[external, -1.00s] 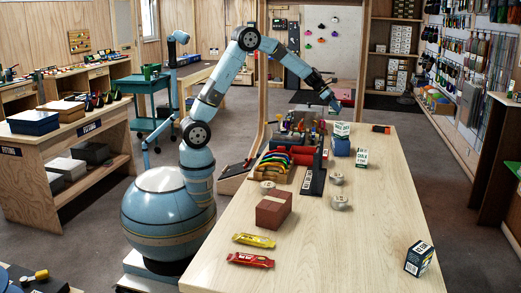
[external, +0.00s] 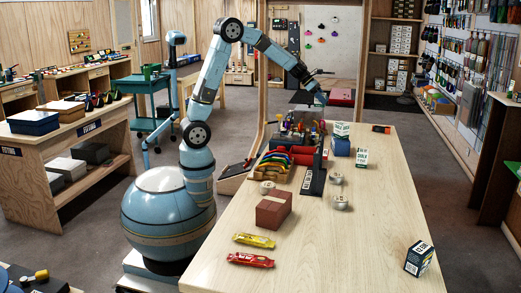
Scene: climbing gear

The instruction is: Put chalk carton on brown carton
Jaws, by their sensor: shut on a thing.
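The brown carton (external: 273,208) lies flat on the near left part of the light wooden table, with its top bare. My gripper (external: 321,98) is raised above the far end of the table, over the tool caddy and well away from the brown carton. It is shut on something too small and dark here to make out. A white and green carton (external: 361,157) stands on the table at the far right. A similar one (external: 341,130) sits higher up, beside the caddy, on or behind a blue block. I cannot read which is the chalk carton.
A dark blue and white carton (external: 419,259) stands at the near right. Yellow (external: 254,240) and red (external: 251,259) bars lie nearest. A black upright sign (external: 314,178), a coloured rack (external: 282,163) and round tins (external: 340,202) stand beyond the brown carton. The table's right middle is clear.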

